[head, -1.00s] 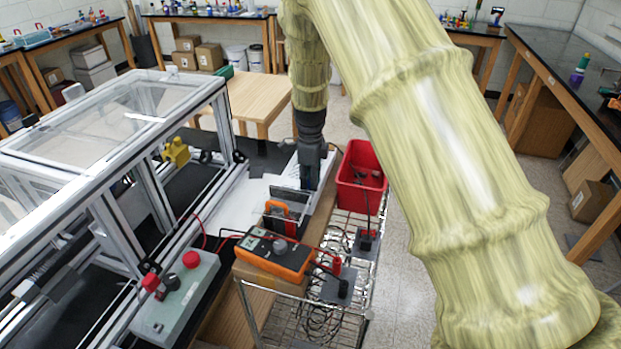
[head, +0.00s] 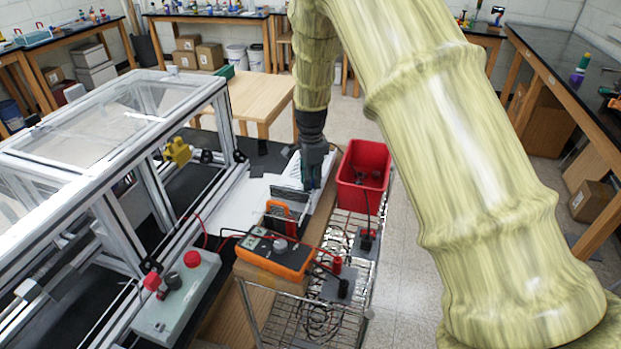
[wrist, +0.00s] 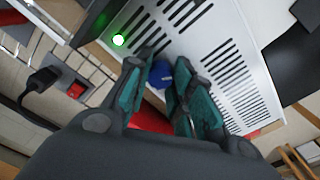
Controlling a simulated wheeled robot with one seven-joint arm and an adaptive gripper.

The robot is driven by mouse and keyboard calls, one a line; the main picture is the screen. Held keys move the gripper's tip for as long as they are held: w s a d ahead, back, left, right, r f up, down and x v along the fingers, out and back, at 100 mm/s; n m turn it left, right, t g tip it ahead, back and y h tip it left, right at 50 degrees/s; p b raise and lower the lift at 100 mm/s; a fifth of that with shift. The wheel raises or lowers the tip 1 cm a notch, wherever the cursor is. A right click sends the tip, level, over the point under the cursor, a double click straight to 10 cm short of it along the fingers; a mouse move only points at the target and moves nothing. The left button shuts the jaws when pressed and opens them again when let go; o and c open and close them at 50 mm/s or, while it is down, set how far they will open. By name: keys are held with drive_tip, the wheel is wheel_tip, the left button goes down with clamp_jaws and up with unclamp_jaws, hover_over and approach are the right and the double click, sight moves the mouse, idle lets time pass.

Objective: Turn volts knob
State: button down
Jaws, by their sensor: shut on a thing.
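In the wrist view, a blue knob (wrist: 161,74) sits on the white slotted power supply (wrist: 225,40). My gripper (wrist: 160,66) has its teal-padded fingers on either side of the knob and is shut on it. In the head view, my gripper (head: 314,178) points down at the white unit (head: 291,174) beside the red bin. The knob is hidden there by the gripper. I cannot read any label or the knob's angle.
A red bin (head: 362,165) stands close to the right of my gripper. An orange multimeter (head: 275,254) with leads is in front. A metal frame enclosure (head: 152,185) is at the left.

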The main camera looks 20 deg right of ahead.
drive_tip(key=n, duration=0.7)
drive_tip(key=shift+w+d+r, duration=0.1)
drive_tip(key=shift+w+r, duration=0.05)
drive_tip(key=shift+r, duration=0.1)
drive_tip(key=n, duration=0.4)
drive_tip(key=shift+w+n, duration=0.1)
drive_tip(key=shift+n, duration=0.3)
drive_tip(key=shift+r+n, duration=0.1)
drive_tip(key=shift+n, duration=1.1)
drive_tip(key=c, duration=1.2)
unclamp_jaws()
drive_tip(key=shift+f, duration=0.2)
wheel_tip(320, 180, up, 12)
